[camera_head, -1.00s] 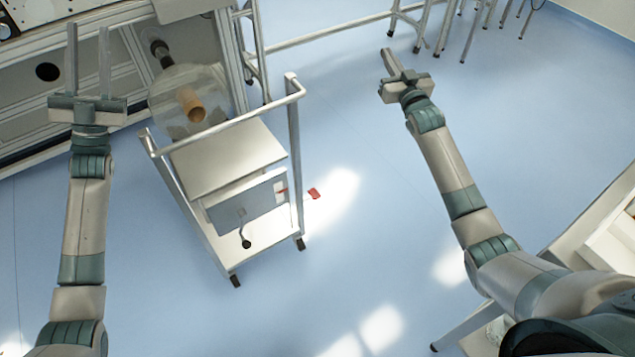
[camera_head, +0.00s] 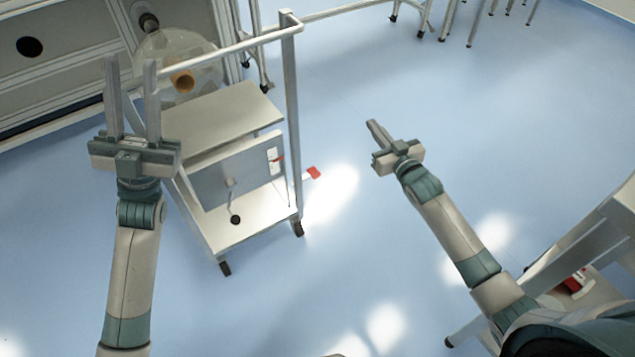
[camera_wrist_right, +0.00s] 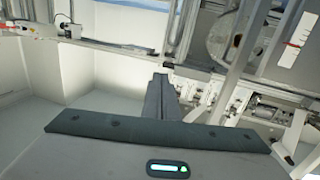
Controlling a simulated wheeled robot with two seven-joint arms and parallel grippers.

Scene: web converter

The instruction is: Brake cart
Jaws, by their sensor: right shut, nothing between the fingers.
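The cart (camera_head: 230,107) is a silvery metal trolley with two shelves, a tall push handle and dark castors, standing left of centre on the blue floor. A red tab (camera_head: 313,173), which looks like a brake pedal, sticks out low on its right side. My left gripper (camera_head: 131,60) is open and empty, its two fingers overlapping the cart's left side in the head view; I cannot tell if it touches. My right gripper (camera_head: 373,126) is shut and empty, right of the cart and apart from it. Its closed fingers show in the right wrist view (camera_wrist_right: 161,90).
A table (camera_head: 590,235) stands at right. The floor (camera_head: 400,230) between is clear.

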